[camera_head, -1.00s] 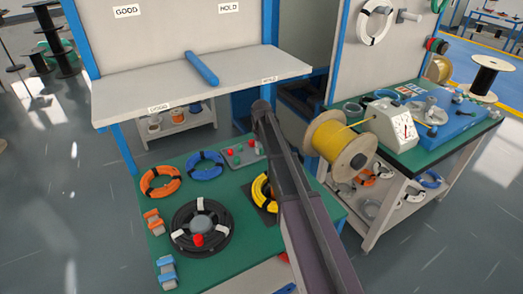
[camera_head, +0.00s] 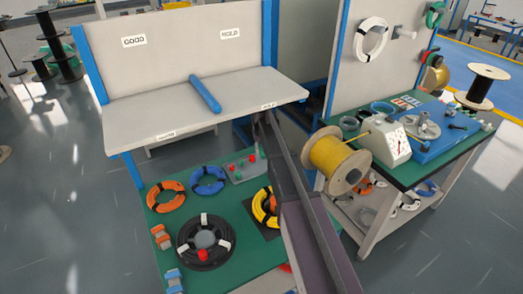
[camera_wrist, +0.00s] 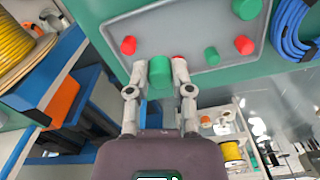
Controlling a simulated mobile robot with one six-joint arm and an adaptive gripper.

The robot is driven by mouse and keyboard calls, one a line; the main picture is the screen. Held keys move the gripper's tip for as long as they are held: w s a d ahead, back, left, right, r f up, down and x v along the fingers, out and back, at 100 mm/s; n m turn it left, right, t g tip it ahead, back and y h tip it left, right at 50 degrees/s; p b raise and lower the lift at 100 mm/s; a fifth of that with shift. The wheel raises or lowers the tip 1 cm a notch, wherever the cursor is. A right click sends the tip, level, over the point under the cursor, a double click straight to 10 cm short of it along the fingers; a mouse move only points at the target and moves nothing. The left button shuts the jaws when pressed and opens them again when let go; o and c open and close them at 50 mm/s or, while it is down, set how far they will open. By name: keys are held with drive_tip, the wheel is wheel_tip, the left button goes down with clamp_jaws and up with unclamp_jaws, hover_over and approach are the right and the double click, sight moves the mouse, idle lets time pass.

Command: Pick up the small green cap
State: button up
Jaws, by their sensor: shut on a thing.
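A green cap (camera_wrist: 160,72) sits between the two fingertips of my gripper (camera_wrist: 160,76) in the wrist view, and the fingers are shut on it. Behind it, a grey tray (camera_wrist: 195,62) carries red and green caps. A smaller green cap (camera_wrist: 211,56) stands on the tray to the right of my gripper. A large green cap (camera_wrist: 246,8) is at the top edge. In the head view, the tray (camera_head: 240,178) lies at the back of the green table; my arm hides my fingertips. I cannot tell whether the held cap touches the tray.
A red cap (camera_wrist: 128,45) is left of my gripper, another red cap (camera_wrist: 244,45) to the right. The blue cable coil (camera_head: 208,180) and yellow coil (camera_head: 260,207) lie near the tray. A shelf (camera_head: 210,112) overhangs the table's back. A yellow spool (camera_head: 328,155) stands at right.

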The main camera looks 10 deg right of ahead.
drive_tip(key=shift+r+p, duration=0.45)
drive_tip(key=shift+r, duration=0.3)
drive_tip(key=shift+c, duration=0.6)
drive_tip(key=n+p, duration=0.1)
drive_tip(key=n, duration=0.5)
hover_over(209, 184)
drive_tip(key=shift+s+r, duration=0.15)
drive_tip(key=shift+r, duration=0.3)
drive_tip(key=shift+f, duration=0.15)
wheel_tip(209, 184, down, 6)
drive_tip(key=b, duration=0.6)
drive_tip(key=shift+f+b, duration=0.3)
drive_tip(key=shift+b, duration=0.2)
drive_tip(key=shift+f+b, duration=0.35)
drive_tip(key=shift+f, duration=0.05)
